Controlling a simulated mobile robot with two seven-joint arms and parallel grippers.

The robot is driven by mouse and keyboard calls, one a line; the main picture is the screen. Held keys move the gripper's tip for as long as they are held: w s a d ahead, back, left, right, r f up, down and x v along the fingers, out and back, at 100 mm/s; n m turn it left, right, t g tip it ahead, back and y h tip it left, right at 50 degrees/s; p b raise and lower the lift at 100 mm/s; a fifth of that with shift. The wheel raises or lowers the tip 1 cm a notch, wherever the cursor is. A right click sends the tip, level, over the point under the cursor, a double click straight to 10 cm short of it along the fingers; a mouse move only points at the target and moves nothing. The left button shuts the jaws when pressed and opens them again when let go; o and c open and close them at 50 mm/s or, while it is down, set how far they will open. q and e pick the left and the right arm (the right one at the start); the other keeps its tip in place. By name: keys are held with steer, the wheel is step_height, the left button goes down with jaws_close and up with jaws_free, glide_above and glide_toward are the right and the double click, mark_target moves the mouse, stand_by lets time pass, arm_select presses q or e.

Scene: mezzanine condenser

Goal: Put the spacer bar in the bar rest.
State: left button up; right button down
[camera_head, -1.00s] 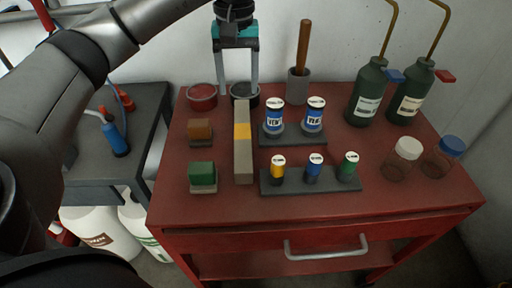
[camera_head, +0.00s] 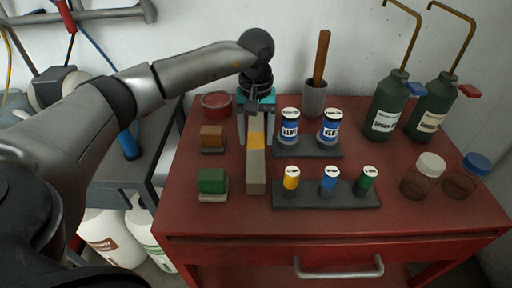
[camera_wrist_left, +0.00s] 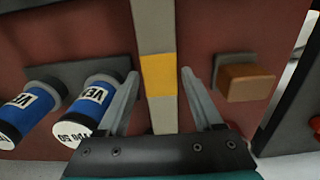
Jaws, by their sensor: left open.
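The spacer bar (camera_head: 256,165) is a long pale grey-beige bar with a yellow band. It lies on the red cart top, pointing from the back to the front edge. My left gripper (camera_head: 256,138) is open, with one finger on each side of the bar near its far part. In the left wrist view the bar (camera_wrist_left: 153,35) runs between the open fingers (camera_wrist_left: 159,76), its yellow band level with the tips. I cannot pick out the bar rest with certainty. My right gripper is not in view.
Brown (camera_head: 212,137) and green (camera_head: 212,181) blocks sit left of the bar. Racks of small containers (camera_head: 325,195) stand close on its right. Green bottles (camera_head: 386,108) and jars (camera_head: 423,175) stand further right. A grey bracket-like piece (camera_head: 105,15) lies at the upper left.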

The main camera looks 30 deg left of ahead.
arm_select(q)
step_height(320, 180, down, 2)
steer(key=shift+f, duration=0.15)
jaws_close()
stand_by(0.5)
steer(key=shift+w+r, duration=0.1)
steer(key=shift+r, duration=0.1)
